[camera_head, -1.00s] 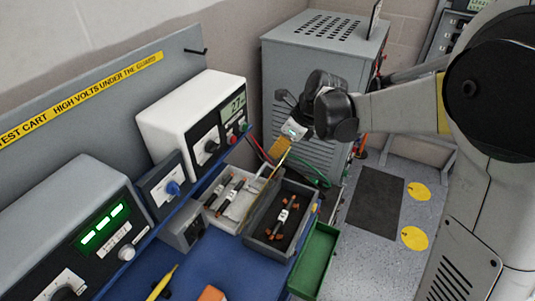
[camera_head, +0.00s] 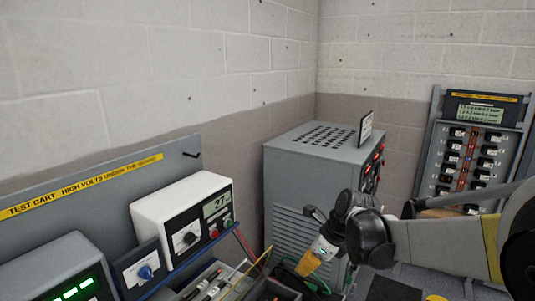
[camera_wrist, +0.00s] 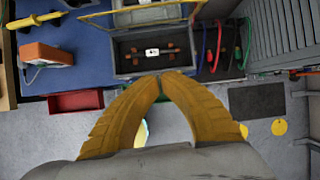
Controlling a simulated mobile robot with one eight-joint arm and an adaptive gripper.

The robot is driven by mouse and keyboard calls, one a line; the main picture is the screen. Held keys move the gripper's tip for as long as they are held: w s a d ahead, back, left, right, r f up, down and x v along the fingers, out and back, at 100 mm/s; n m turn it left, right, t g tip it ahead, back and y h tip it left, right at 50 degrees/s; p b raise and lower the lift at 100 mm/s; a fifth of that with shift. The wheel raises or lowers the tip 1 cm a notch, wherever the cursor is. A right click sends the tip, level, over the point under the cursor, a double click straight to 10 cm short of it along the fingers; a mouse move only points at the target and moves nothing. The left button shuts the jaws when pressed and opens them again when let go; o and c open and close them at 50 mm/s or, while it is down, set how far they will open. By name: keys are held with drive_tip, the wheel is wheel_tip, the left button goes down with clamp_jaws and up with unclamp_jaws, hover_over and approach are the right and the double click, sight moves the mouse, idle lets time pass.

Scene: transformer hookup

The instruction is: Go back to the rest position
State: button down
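My gripper (camera_head: 307,264) hangs in the air in front of the grey cabinet in the head view, its yellow fingers pointing down and to the left. In the wrist view its two fingers (camera_wrist: 160,77) meet at the tips with nothing between them, so it is shut and empty. Below the fingers in the wrist view is a dark grey bin (camera_wrist: 122,62) on the blue cart top, with a small clip-ended lead (camera_wrist: 153,51) lying in it. The gripper appears apart from the bin.
The grey cabinet (camera_head: 291,163) stands behind the gripper. A white meter (camera_head: 171,206) sits on the cart at left, and a switch panel (camera_head: 473,153) stands at right. The wrist view shows a red tray (camera_wrist: 75,103), an orange box (camera_wrist: 48,54) and open grey floor (camera_wrist: 50,140).

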drive_tip(key=s+d+f+n+t+h+b, duration=0.1)
drive_tip(key=s+d+f+n+b, duration=0.1)
drive_tip(key=s+n+b, duration=0.2)
drive_tip(key=s+d+f+n+t+h+b, duration=0.1)
drive_tip(key=s+d+f+n+h+b, duration=0.1)
drive_tip(key=s+n, duration=0.8)
drive_tip(key=s+d+f+n+t+h+b, duration=0.1)
drive_tip(key=s+d+f+n+t+b, duration=0.1)
drive_tip(key=s+n+b, duration=0.4)
drive_tip(key=s+d+f+n, duration=0.1)
drive_tip(key=s+d+n, duration=0.1)
drive_tip(key=n, duration=0.1)
drive_tip(key=shift+d+f+n+b, duration=0.15)
drive_tip(key=shift+f+n+b, duration=0.15)
drive_tip(key=shift+n, duration=0.1)
